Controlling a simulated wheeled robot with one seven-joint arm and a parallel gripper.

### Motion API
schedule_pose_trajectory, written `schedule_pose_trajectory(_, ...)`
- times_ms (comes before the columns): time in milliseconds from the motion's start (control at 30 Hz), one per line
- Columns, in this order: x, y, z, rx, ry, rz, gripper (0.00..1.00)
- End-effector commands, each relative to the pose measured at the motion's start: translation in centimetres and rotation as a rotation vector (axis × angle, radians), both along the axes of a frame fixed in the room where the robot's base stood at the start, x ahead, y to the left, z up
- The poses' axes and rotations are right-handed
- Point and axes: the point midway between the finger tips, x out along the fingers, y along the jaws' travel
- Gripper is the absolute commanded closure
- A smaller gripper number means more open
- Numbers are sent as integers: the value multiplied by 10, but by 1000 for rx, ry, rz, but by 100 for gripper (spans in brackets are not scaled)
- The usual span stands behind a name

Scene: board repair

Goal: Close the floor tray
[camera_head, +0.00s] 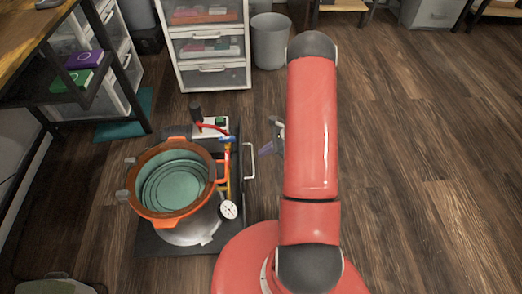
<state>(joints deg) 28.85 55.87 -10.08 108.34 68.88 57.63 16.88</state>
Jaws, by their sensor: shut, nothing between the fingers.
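A dark floor tray (148,243) lies on the wooden floor at left centre, with a pale bar handle (251,161) on its right side. A round metal vessel (190,232) with an orange rim and teal inside stands on it and hides much of it. A gauge (229,210) and red, blue and yellow pipe fittings (223,150) sit beside the vessel. My gripper (268,148) shows only in part, left of my red arm, which hides the rest. It is shut and empty, above and right of the handle in the picture, apparently apart from it.
A white drawer unit (212,78) and a grey bin (270,42) stand at the back. A dark-framed desk (100,75) is at the left, with a teal mat (125,116) on the floor. The floor at right is clear.

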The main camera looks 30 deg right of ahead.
Motion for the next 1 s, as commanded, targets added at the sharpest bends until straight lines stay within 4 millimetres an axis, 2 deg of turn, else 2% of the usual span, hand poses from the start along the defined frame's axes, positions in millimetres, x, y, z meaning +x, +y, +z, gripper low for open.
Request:
schedule_pose_trajectory(200, 11, 29, -31, 1, 2, 4, 100)
schedule_pose_trajectory(400, 18, 45, -48, 0, 1, 4, 100)
schedule_pose_trajectory(1000, 21, 51, -53, -1, -1, 3, 100)
